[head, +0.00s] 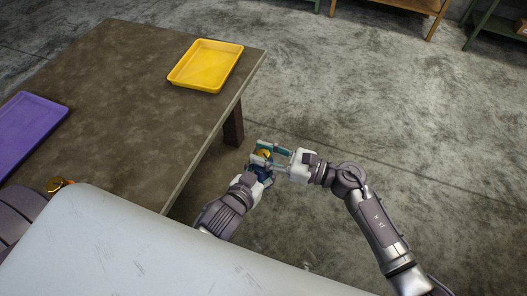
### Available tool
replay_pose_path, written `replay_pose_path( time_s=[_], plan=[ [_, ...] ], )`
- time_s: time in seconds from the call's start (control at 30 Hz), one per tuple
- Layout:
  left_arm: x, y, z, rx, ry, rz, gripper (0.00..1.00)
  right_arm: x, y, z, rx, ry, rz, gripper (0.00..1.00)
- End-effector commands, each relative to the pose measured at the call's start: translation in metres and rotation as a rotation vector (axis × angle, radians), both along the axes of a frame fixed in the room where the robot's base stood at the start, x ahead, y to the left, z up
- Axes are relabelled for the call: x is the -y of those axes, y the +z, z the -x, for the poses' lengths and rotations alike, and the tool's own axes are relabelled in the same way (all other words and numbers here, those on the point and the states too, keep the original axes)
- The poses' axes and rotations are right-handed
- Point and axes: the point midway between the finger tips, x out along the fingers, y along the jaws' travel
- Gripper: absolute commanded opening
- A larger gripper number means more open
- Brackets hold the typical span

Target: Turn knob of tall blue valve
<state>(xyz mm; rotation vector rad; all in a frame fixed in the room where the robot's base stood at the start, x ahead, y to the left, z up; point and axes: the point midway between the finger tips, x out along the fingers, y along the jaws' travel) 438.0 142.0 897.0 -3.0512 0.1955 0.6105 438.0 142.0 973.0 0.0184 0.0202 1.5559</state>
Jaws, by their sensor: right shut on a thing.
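A small valve with a dark blue body (261,172) and a yellow-gold part (264,154) is in the air beyond the table's right edge, between my two grippers. My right gripper (272,152) reaches in from the right, with teal fingers on both sides of the yellow part, and is shut on the valve. It hides some of the valve. My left gripper (255,176) comes up from below, close against the blue body. Its fingers are mostly hidden, so its grip is unclear.
The brown table (130,85) fills the left. A yellow tray (206,65) lies empty near its far right corner. A purple tray (25,130) lies at the left edge. A small gold part (56,184) sits near the table's front. Open floor is to the right.

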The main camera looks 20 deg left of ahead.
Motion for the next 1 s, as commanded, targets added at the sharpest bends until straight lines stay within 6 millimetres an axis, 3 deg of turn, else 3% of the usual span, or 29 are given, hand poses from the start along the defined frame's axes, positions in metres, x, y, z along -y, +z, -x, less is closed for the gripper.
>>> replay_pose_path(
  time_s=[0.33,1.0],
  plan=[
    [0.0009,0.0033,-0.0009,0.008,-0.002,0.002,0.0,-0.0004,-0.0006,-0.0024,0.001,0.059,0.004,0.0],
    [0.002,0.0043,-0.0009,0.011,-0.004,0.003,0.0,-0.001,-0.0011,-0.0031,-0.002,0.464,0.006,0.0]
  ],
)
